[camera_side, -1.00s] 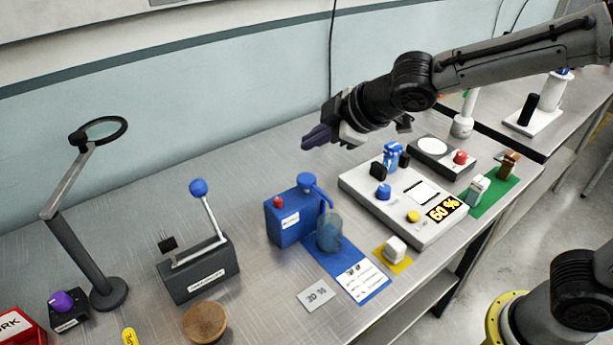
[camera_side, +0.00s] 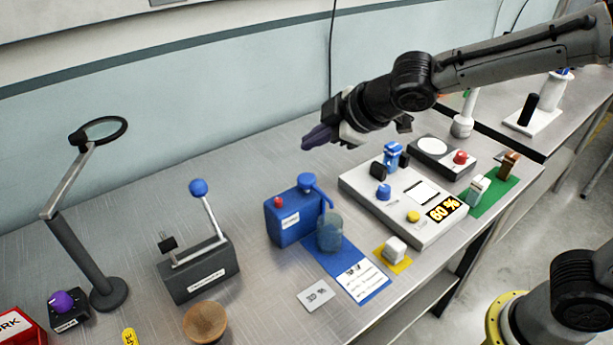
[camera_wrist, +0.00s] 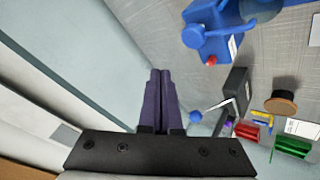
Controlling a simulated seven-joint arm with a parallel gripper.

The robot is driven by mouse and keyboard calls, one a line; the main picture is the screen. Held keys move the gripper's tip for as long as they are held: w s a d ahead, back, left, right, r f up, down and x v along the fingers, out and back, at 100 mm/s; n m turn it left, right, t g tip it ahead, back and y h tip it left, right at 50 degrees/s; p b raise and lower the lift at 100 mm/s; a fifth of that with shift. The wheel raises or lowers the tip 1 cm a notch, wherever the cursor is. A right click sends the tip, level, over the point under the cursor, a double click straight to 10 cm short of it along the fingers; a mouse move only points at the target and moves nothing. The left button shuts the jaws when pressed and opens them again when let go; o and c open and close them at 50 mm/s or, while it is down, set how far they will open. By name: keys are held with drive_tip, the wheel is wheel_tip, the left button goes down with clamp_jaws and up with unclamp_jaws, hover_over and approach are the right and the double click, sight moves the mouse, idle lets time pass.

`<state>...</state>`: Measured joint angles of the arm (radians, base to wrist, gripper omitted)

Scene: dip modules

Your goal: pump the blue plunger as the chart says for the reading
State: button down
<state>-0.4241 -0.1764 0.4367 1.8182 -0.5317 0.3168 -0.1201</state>
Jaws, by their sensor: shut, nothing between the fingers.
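The blue plunger (camera_side: 307,181) tops a blue dispenser box (camera_side: 286,226) with a red button and a spout over a clear beaker (camera_side: 329,232). The beaker stands on a blue mat with a printed chart (camera_side: 362,277), too small to read fully. A display (camera_side: 443,209) on the white panel reads 60 %. A small card (camera_side: 316,295) lies left of the chart. My gripper (camera_side: 306,143) is shut and empty, above and behind the dispenser, apart from it. In the wrist view its purple fingers (camera_wrist: 158,100) are together, and the dispenser (camera_wrist: 207,38) is at upper right.
A lever box with a blue knob (camera_side: 198,187) and a magnifier lamp stand at the left. The white panel (camera_side: 372,205) with knobs is right of the dispenser. A white cube (camera_side: 396,249) sits on a yellow pad. Metal table is free behind the lever box.

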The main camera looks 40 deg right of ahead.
sight(307, 176)
wheel_tip(307, 176, up, 4)
drive_tip(key=shift+f, duration=0.1)
idle(0.4)
drive_tip(key=shift+f, duration=4.35)
drive_tip(key=shift+f, duration=0.4)
drive_tip(key=shift+f, duration=1.05)
drive_tip(key=shift+r, duration=1.35)
